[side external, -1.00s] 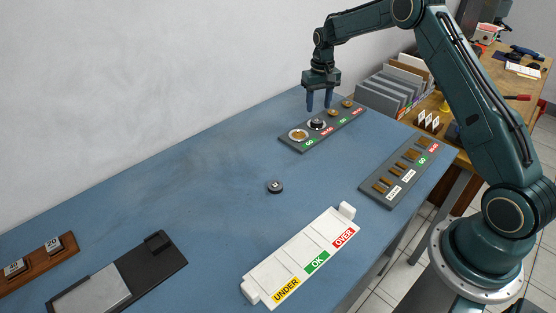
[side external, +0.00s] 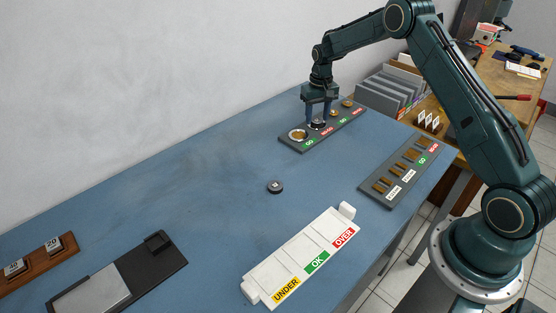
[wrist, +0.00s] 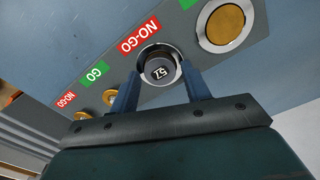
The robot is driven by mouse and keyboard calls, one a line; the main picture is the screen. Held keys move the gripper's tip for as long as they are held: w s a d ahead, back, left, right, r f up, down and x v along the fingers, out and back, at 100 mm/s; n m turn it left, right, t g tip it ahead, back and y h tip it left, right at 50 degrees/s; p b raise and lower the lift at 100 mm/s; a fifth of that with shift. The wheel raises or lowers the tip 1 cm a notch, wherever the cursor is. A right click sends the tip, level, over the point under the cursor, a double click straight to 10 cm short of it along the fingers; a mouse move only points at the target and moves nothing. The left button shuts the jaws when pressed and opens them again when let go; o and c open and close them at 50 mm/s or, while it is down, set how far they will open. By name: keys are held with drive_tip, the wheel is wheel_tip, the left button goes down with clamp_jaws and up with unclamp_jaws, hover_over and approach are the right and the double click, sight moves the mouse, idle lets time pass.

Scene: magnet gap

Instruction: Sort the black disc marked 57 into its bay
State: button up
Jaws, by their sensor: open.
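The black disc marked 57 (wrist: 159,70) sits in the ring beside a red NO-GO label on the grey gauge plate (side external: 292,147). My gripper (side external: 318,122) is lowered over that ring, fingers open. In the wrist view my gripper (wrist: 160,76) has one finger on each side of the disc; whether they touch it I cannot tell. The white sorting tray (side external: 312,246) has bays labelled UNDER, OK and OVER, and no disc shows in it.
Another dark disc (side external: 275,187) lies on the blue table (side external: 200,190). A second grey plate with brass pieces (side external: 396,185) is at right. A black tray with a grey plate (side external: 120,276) and a wooden block holder (side external: 36,262) are at front left. The middle table is mostly clear.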

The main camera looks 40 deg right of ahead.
sight(317, 120)
drive_tip(key=c, duration=0.8)
drive_tip(key=shift+r, duration=2.55)
drive_tip(key=shift+a, duration=0.1)
